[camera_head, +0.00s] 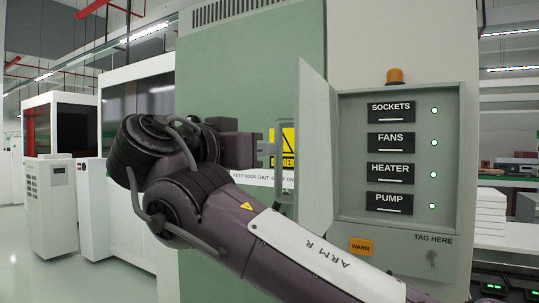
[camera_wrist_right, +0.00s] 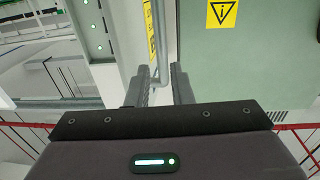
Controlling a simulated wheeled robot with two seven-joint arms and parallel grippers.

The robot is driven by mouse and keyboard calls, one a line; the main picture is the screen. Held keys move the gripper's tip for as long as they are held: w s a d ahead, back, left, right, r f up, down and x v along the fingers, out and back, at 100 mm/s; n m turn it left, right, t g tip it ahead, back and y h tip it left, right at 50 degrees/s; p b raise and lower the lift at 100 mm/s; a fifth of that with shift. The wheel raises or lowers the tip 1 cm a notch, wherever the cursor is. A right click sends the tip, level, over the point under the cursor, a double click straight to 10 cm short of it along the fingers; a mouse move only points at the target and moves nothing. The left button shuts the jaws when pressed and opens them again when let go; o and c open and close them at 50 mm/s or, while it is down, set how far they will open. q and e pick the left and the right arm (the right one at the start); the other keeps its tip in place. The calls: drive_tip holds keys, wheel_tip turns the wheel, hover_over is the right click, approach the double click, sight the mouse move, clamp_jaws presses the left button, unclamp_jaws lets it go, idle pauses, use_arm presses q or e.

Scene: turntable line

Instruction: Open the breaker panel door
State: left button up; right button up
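The breaker panel (camera_head: 398,155) is a grey box on the wall at right in the head view. Its door (camera_head: 316,150) is swung wide out to the left, baring the inside. My right gripper (camera_head: 272,148) is at the outer side of the door, left of it. In the right wrist view, the fingers (camera_wrist_right: 160,82) stand apart, with the door's grey bar handle (camera_wrist_right: 162,45) showing at the gap between their tips. I see space beside the bar, and no clear grip on it. My left gripper is in neither view.
Inside the panel are switches labelled SOCKETS (camera_head: 390,112), FANS, HEATER and PUMP, with green lights. An orange beacon (camera_head: 395,76) sits on top. A green cabinet (camera_head: 235,75) stands behind my right arm. Shelves with white stacks (camera_head: 490,212) are at far right.

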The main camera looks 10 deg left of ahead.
drive_tip(key=shift+s+a, duration=0.1)
drive_tip(key=shift+s, duration=0.15)
